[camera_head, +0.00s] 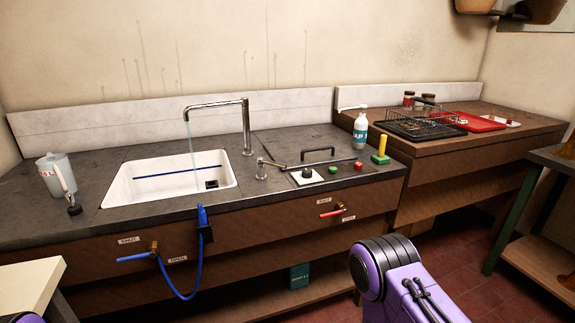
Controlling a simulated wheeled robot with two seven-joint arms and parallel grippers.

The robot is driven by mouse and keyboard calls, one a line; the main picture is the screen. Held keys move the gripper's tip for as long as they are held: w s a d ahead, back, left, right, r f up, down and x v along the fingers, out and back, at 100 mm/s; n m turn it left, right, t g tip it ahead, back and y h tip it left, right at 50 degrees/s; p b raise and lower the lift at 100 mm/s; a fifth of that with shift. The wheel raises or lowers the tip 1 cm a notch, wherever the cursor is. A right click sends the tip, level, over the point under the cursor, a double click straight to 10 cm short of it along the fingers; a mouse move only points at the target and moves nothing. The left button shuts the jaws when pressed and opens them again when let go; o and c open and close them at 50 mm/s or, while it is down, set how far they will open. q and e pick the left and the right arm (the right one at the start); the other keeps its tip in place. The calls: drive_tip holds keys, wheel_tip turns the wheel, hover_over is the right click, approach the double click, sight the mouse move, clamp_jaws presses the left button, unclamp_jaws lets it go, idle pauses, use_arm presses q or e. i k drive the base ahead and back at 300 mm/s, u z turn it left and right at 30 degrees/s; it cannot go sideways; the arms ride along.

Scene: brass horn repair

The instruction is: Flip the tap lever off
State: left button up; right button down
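A chrome tap (247,128) stands behind the white sink (130,190), and a thin stream of water (192,152) falls from its spout into the basin. A small chrome lever fitting (272,163) stands on the counter right of the sink, its handle pointing right. On the cabinet front, a brass valve with a blue lever (133,257) points left, between small labels. Another valve with a red lever (331,213) sits farther right. I cannot tell for sure which is the tap lever. Neither gripper shows; only purple parts of my arms reach in at the bottom.
A grey jug (56,176) stands left of the sink. A blue hose (178,287) loops below the counter front. A control panel, a soap bottle (360,131) and a yellow-handled block (381,150) are on the right. A black wire basket (420,121) sits on the farther bench.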

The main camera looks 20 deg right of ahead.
sight(273, 164)
drive_tip(key=k, duration=0.8)
drive_tip(key=z, duration=0.7)
drive_tip(key=i, duration=1.55)
drive_tip(key=u, duration=0.85)
